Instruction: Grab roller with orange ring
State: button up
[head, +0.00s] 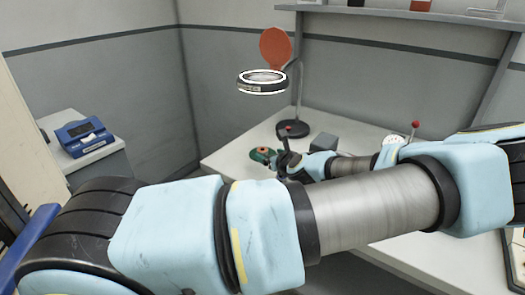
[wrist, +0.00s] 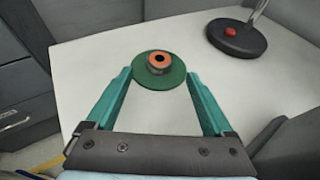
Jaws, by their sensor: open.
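The roller (wrist: 159,70) is a green disc with an orange ring (wrist: 159,59) around a dark hole on top. It stands on the white table in the wrist view, just beyond and between my fingertips. In the head view the roller (head: 262,155) is small and partly hidden near the end of my arm. My gripper (wrist: 158,82) is open, with its two green fingers spread to either side of the roller's near side. Nothing is held. Whether a finger touches the roller cannot be told.
A lamp with a round black base (wrist: 237,37) and a red button stands right of the roller. Its orange disc (head: 276,48) rises behind. A grey block (head: 323,142) lies on the table (head: 225,160) near my gripper. A blue device (head: 85,136) sits on a separate cabinet at left.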

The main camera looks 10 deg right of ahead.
aim_at(264, 152)
jog(key=p+x, duration=0.2)
jog(key=x, duration=0.2)
jog(key=shift+w, duration=0.2)
jog(key=shift+w+a+f, duration=0.1)
jog(key=shift+w+f, duration=0.15)
jog(key=shift+w, duration=0.15)
grip_shut()
dwell(0.4)
